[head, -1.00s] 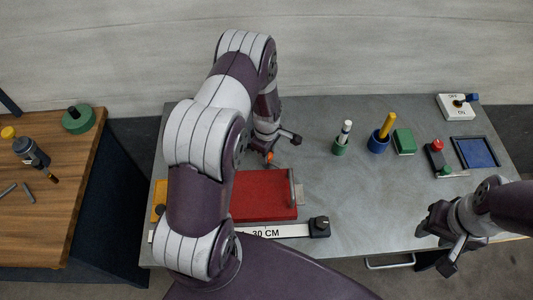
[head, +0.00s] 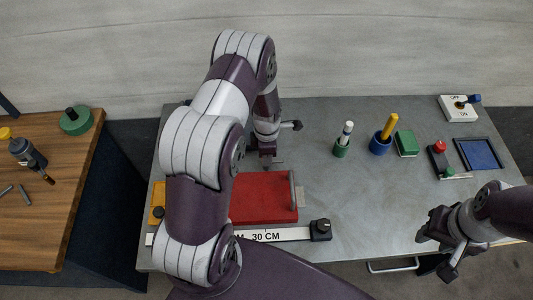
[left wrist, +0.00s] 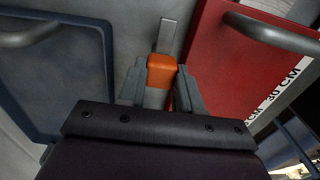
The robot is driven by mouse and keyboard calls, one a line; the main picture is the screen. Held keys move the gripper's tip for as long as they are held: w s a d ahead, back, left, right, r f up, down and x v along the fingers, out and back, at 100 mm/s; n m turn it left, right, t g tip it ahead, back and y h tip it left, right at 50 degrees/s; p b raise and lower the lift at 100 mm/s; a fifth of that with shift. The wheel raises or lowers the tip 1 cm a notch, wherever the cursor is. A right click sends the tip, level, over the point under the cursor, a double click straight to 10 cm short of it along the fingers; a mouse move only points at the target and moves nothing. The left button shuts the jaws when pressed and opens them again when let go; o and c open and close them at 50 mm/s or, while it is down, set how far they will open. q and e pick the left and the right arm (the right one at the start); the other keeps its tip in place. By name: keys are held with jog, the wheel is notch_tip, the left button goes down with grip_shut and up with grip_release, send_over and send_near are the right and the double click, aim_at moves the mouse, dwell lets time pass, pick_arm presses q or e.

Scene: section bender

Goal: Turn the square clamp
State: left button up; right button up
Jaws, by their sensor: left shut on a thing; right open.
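My left gripper (head: 268,160) is at the back left of the grey table, just behind the red plate. In the left wrist view its fingers (left wrist: 160,92) are shut on an orange block (left wrist: 160,70) with a grey bar (left wrist: 168,36) reaching out beyond it; this looks like the square clamp's handle. In the head view the orange block is hidden by the gripper and arm. My right gripper (head: 446,245) is open and empty over the table's front right edge.
The red plate (head: 264,198) with a metal handle lies in front of the left gripper, above a white 30 CM ruler (head: 280,234). A blue panel (left wrist: 55,70) is on the other side. Cups, a green block (head: 406,143) and a switch box (head: 458,107) stand right.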

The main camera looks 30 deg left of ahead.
pick_arm(q)
jog(key=shift+w+r, duration=0.1)
jog(key=shift+w, duration=0.05)
jog(key=o, duration=0.8)
jog(key=shift+o, duration=1.2)
notch_tip(320, 180, up, 13)
jog(key=b, duration=0.2)
jog(key=shift+b, duration=0.35)
